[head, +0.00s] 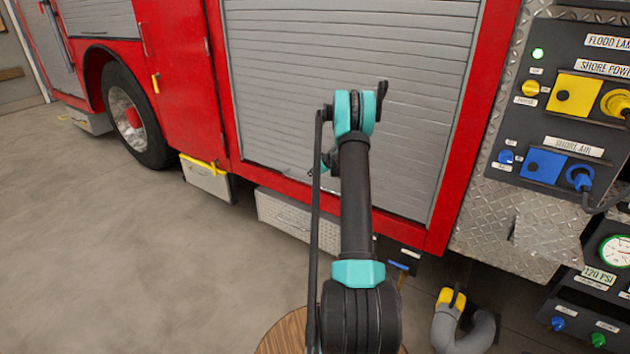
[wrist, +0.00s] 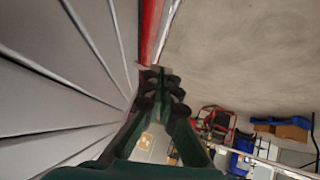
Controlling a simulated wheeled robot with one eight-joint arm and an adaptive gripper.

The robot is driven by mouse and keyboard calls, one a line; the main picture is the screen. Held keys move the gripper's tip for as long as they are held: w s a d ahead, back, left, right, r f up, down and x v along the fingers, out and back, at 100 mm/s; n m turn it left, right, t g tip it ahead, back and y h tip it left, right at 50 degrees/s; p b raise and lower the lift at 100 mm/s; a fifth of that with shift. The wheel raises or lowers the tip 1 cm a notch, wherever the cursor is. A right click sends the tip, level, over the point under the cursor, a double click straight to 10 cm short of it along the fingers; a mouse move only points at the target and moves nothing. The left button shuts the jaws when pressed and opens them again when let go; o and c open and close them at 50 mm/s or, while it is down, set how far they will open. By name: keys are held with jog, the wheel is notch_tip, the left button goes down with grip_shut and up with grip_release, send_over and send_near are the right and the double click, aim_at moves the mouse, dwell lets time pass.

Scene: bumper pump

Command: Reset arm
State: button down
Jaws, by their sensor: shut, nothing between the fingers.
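My gripper (wrist: 162,84) shows in the wrist view, its dark green fingers shut with nothing between them. It points along the grey slatted shutter (wrist: 50,90), which fills the left of that view. In the head view my arm reaches up the middle of the picture, in front of the fire truck's grey roller shutter (head: 420,90). My gripper is mostly hidden behind the arm there. I cannot tell the exact gap between the gripper and the shutter.
The red truck body (head: 180,80) runs across the back, with a wheel (head: 130,115) at left. A control panel (head: 560,130) with yellow and blue fittings stands at right. A grey hose (head: 470,330) is below it. The concrete floor (head: 90,260) at left is clear.

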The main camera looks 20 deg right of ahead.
jog(key=v, duration=0.9)
jog(key=s+a+r+m+g+h, duration=0.1)
jog(key=s+a+r+m, duration=0.1)
jog(key=s+a+r, duration=0.55)
jog(key=s+a+r+m+g+h, duration=0.1)
jog(key=s+a+r+m+g, duration=0.15)
jog(key=s+a, duration=0.9)
jog(key=s+a+f+m+h, duration=0.1)
jog(key=s+f+m, duration=0.1)
jog(key=s, duration=1.4)
jog(key=s+a+f+m+h, duration=0.1)
jog(key=s+f+m, duration=0.1)
jog(key=s, duration=1.4)
jog(key=shift+a, duration=0.35)
jog(key=shift+g, duration=0.25)
